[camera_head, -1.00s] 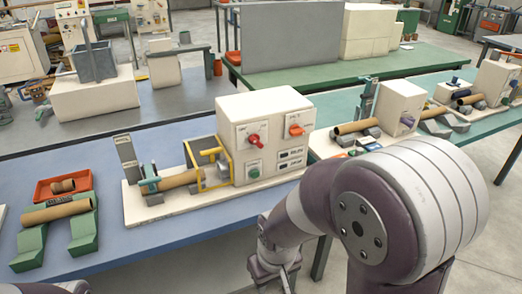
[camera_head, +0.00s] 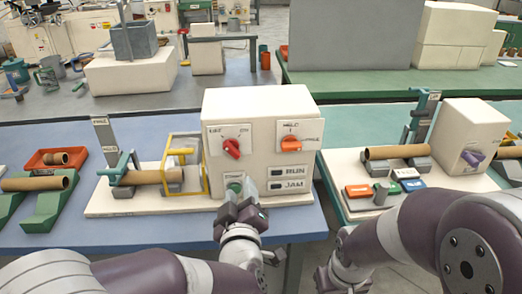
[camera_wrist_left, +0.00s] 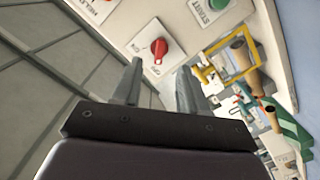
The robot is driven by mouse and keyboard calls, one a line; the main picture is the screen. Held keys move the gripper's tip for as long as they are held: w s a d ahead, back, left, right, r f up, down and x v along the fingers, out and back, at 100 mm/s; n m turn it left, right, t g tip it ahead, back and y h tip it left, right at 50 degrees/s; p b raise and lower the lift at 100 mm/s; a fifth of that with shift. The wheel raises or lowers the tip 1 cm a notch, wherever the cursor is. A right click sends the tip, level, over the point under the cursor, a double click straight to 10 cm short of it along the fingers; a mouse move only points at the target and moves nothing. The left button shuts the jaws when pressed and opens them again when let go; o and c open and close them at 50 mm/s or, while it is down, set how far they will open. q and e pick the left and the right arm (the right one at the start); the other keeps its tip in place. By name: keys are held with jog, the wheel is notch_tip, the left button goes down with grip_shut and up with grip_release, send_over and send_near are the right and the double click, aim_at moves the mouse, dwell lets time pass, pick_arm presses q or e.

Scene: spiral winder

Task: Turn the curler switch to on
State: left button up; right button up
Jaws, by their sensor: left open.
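The spiral winder has a cream control box (camera_head: 261,105). A red switch knob (camera_head: 232,148) sits on a white plate at the upper left of its face, with small labels at the plate's upper corners. The red knob also shows in the left wrist view (camera_wrist_left: 159,48), beyond and between the fingertips; which label it points at is unclear. My left gripper (camera_head: 241,187) is open and empty in front of the box, below the red knob and overlapping the green start button (camera_head: 233,184). My right gripper (camera_head: 332,280) is only partly visible at the bottom; its fingers are not clear.
An orange knob (camera_head: 291,143) is right of the red one, above the run and jam displays (camera_head: 286,172). Left of the box are a yellow guard frame (camera_head: 184,165) and a cardboard tube (camera_head: 146,177). Another machine (camera_head: 467,124) stands at right.

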aim_at(232, 153)
pick_arm(q)
jog(key=shift+n+t+y, duration=0.3)
jog(key=w, duration=0.4)
jog(key=w+a, duration=0.1)
jog(key=w, duration=0.3)
jog(key=w+r, duration=0.1)
jog(key=w, duration=0.3)
jog(key=shift+w+a, duration=0.2)
jog(key=shift+w, duration=0.05)
grip_shut()
